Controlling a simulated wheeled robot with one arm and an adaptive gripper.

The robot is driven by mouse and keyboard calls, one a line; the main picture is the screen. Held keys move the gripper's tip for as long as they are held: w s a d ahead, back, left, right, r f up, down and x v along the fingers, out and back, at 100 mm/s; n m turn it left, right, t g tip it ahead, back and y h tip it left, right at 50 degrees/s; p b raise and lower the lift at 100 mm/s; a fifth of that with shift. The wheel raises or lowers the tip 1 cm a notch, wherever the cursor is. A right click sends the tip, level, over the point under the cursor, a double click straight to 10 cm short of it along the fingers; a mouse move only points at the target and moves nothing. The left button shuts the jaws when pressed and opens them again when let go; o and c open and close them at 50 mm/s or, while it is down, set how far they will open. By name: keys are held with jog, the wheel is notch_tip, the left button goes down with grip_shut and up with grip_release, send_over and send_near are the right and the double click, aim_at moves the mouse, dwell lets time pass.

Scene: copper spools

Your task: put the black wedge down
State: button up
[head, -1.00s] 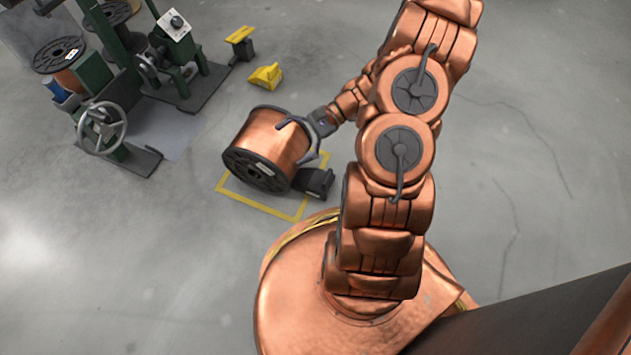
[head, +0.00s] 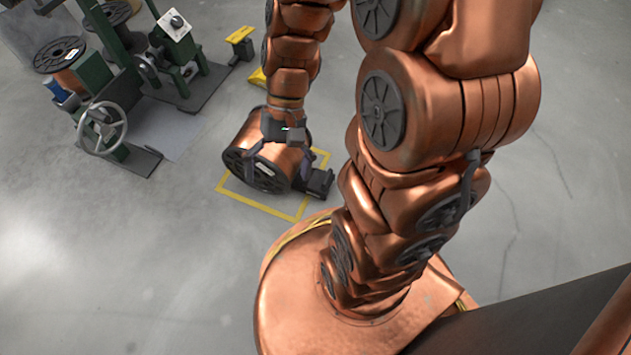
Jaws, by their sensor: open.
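The black wedge (head: 318,183) lies on the floor at the right side of the large copper spool (head: 240,150), by the edge of the yellow floor outline (head: 262,207). It looks to be against or very near the spool's black flange; I cannot tell if they touch. My gripper (head: 278,163) is open and points down over the spool, with a finger to either side of the spool's upper part. The wedge is outside the fingers, to their right and a little lower in the picture. My gripper hides part of the spool.
A green machine with a handwheel (head: 102,128) and another spool (head: 60,55) stands at upper left. A yellow wedge (head: 257,78) is partly hidden behind my arm. A yellow-topped stand (head: 240,38) is behind it. The floor at lower left is clear.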

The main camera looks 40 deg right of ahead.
jog(key=s+d+r+n+t+h, duration=0.1)
jog(key=s+d+r+n+h, duration=0.1)
jog(key=s, duration=0.6)
jog(key=shift+s+d+r+n+h, duration=0.15)
jog(key=shift+d+r+n+h, duration=0.2)
jog(key=shift+r+n+h, duration=0.85)
jog(key=shift+r+m+h, duration=0.15)
jog(key=shift+m+h, duration=0.15)
jog(key=shift+h, duration=0.1)
jog(key=w+d+r+m+t+p, duration=0.1)
jog(key=w+r+p, duration=0.1)
jog(key=r+p, duration=0.8)
jog(key=w+d+r+t+p, duration=0.1)
jog(key=w+d+r+p, duration=0.15)
jog(key=r+p, duration=0.8)
jog(key=s+a+r+p, duration=0.1)
jog(key=s+r+p, duration=0.1)
jog(key=r+p, duration=0.8)
jog(key=s+a+r+n+p, duration=0.1)
jog(key=s+a+r+p, duration=0.1)
jog(key=r+p, duration=0.9)
notch_tip(320, 180, up, 2)
jog(key=shift+s+a+r, duration=0.15)
jog(key=shift+s, duration=0.5)
jog(key=shift+c, duration=0.4)
